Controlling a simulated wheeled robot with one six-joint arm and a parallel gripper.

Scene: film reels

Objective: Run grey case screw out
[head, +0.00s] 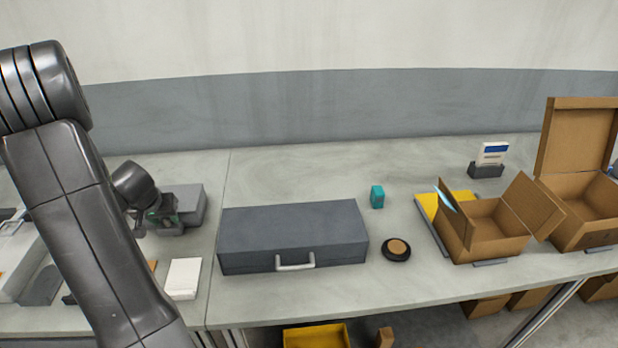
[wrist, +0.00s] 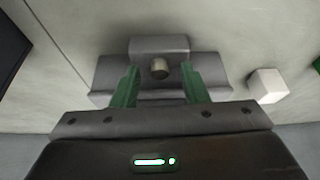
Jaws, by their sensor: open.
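A small grey case (head: 192,200) stands on the table left of the large closed case. In the wrist view the grey case (wrist: 160,47) is stepped, with a short round metallic screw (wrist: 160,68) sticking out of its face. My gripper (wrist: 160,88) is open, with its green fingers on either side of the screw. A gap shows between each finger and the screw. In the head view my gripper (head: 161,218) is beside the small grey case, and the screw is hidden.
A large dark grey case (head: 292,222) with a handle lies to the right. A white block (head: 183,279) is near the front edge. A teal item (head: 377,197), a black round object (head: 396,249) and open cardboard boxes (head: 490,230) stand farther right. The table behind the large case is clear.

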